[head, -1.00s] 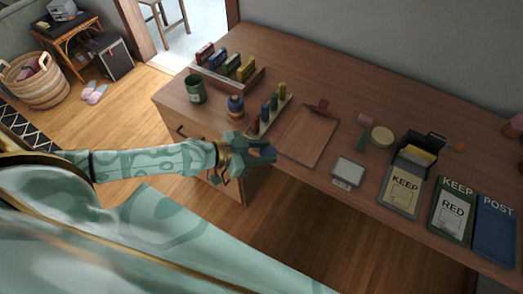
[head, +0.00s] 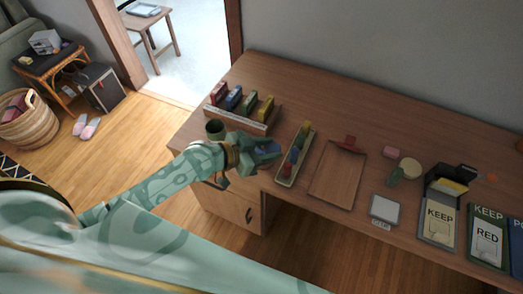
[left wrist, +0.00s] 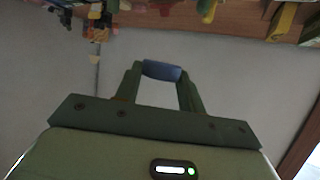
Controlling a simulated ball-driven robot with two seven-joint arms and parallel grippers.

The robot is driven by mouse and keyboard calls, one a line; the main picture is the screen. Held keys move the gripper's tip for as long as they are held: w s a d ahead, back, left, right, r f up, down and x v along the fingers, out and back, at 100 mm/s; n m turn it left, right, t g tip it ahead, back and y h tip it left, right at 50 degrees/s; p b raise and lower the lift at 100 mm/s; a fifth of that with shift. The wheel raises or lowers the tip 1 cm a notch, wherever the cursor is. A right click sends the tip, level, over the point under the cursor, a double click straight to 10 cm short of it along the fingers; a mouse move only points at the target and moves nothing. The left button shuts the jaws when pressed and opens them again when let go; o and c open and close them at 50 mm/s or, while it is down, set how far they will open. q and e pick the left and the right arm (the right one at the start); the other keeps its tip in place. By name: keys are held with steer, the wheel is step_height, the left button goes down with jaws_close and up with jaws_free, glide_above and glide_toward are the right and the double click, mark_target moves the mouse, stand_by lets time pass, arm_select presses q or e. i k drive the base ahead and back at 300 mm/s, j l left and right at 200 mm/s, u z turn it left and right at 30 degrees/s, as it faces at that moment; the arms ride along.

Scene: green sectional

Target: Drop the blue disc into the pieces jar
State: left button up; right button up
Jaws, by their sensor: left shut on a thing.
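The blue disc (left wrist: 161,71) is pinched edge-on between the two fingertips of my left gripper in the left wrist view. In the head view my left gripper (head: 263,153) is over the left part of the desk, with the blue disc (head: 269,149) at its tip. A dark green cup-like jar (head: 215,128) stands just behind and left of the gripper, partly covered by it. I cannot tell whether this is the pieces jar. A blue-and-tan rounded object seen earlier beside it is now hidden by my gripper. My right gripper is not in view.
A pale tray of coloured pegs (head: 286,182) lies just right of the gripper. A wooden rack (head: 250,124) with several coloured blocks stands behind it.

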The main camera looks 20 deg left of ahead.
mark_target(220, 139)
steer(key=i+j, duration=0.1)
steer(key=j, duration=0.85)
steer(key=i+j, duration=0.15)
steer(key=j, duration=0.3)
